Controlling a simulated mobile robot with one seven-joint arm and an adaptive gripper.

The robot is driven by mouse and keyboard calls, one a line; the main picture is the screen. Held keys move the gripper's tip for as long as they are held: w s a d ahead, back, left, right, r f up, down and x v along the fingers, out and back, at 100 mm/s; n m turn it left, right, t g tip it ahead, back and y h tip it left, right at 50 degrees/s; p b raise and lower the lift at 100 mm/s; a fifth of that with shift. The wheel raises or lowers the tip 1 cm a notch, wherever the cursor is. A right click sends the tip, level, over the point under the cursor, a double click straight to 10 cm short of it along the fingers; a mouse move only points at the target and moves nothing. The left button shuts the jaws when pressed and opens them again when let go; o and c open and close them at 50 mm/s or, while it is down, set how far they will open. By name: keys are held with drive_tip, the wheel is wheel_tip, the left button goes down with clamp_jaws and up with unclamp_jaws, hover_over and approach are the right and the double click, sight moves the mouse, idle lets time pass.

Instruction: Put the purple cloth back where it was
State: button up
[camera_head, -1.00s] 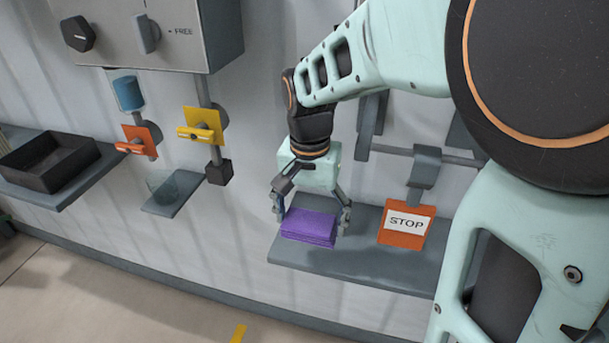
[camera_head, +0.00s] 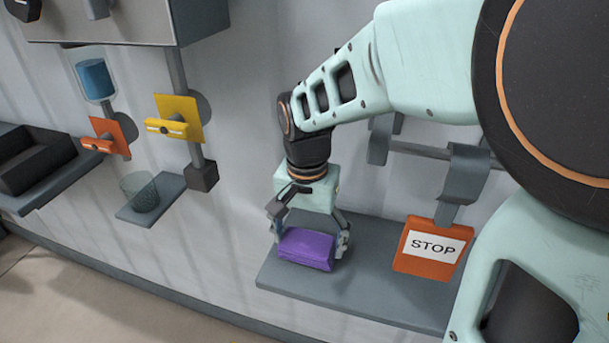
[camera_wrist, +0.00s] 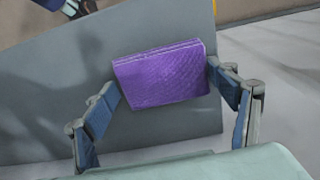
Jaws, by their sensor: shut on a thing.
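The purple cloth (camera_head: 306,249) is a folded block at the left end of the grey shelf (camera_head: 350,291). My gripper (camera_head: 308,238) points down over it, with one finger at each side of the cloth. In the wrist view the cloth (camera_wrist: 162,76) sits between the two blue-padded fingers (camera_wrist: 166,88), which are shut on its left and right ends. I cannot tell whether the cloth rests on the shelf or is held slightly above it.
An orange STOP sign (camera_head: 430,248) stands on the shelf to the right, under a grey rail (camera_head: 420,150). To the left are a small shelf with a clear cup (camera_head: 140,192), yellow (camera_head: 175,120) and orange (camera_head: 105,135) valves, and a dark tray (camera_head: 35,160).

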sight(308, 243)
drive_tip(key=shift+f, duration=0.3)
drive_tip(key=o, duration=1.2)
drive_tip(key=shift+r, duration=0.1)
wheel_tip(308, 243, up, 7)
drive_tip(key=shift+s+r+p, duration=0.15)
drive_tip(key=shift+r+p, duration=0.05)
drive_tip(key=shift+p, duration=0.45)
drive_tip(key=shift+a, duration=0.1)
